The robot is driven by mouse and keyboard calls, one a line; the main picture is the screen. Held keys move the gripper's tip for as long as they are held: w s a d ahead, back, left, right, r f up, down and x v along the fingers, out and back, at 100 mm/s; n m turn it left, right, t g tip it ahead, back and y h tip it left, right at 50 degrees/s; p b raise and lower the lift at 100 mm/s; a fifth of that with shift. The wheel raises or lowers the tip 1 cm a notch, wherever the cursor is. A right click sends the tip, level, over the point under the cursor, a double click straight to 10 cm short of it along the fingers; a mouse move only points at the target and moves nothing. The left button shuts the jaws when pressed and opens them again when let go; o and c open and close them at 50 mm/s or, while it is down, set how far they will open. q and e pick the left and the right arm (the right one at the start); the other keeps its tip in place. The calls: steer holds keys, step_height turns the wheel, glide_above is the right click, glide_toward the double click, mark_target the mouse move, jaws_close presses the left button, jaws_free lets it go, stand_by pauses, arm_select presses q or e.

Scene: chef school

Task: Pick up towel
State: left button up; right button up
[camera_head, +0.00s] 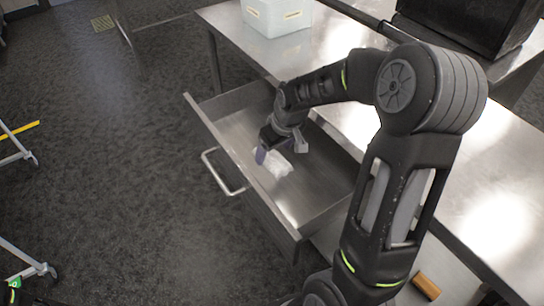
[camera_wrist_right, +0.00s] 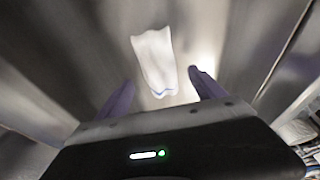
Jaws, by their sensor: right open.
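A small white towel (camera_head: 272,163) lies on the floor of an open metal drawer (camera_head: 316,192). In the right wrist view the towel (camera_wrist_right: 155,60) lies ahead of the fingers, roughly between them, with a bluish lower edge. My right gripper (camera_head: 276,150) reaches down into the drawer, just above the towel. Its purple fingers (camera_wrist_right: 160,90) are spread apart with nothing between them that I can see being gripped. Part of the towel is hidden behind the gripper in the head view. My left gripper is not in view.
The drawer's front wall with its handle (camera_head: 222,172) faces the open dark floor (camera_head: 130,190) at left. A steel counter (camera_head: 340,45) stands above the drawer, carrying a pale bin (camera_head: 277,18). Wheeled cart legs (camera_head: 25,150) stand at far left.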

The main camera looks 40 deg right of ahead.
mark_target(273, 155)
steer(key=shift+x, duration=1.2)
steer(key=shift+c, duration=0.4)
steer(key=c, duration=1.4)
step_height(273, 155, up, 10)
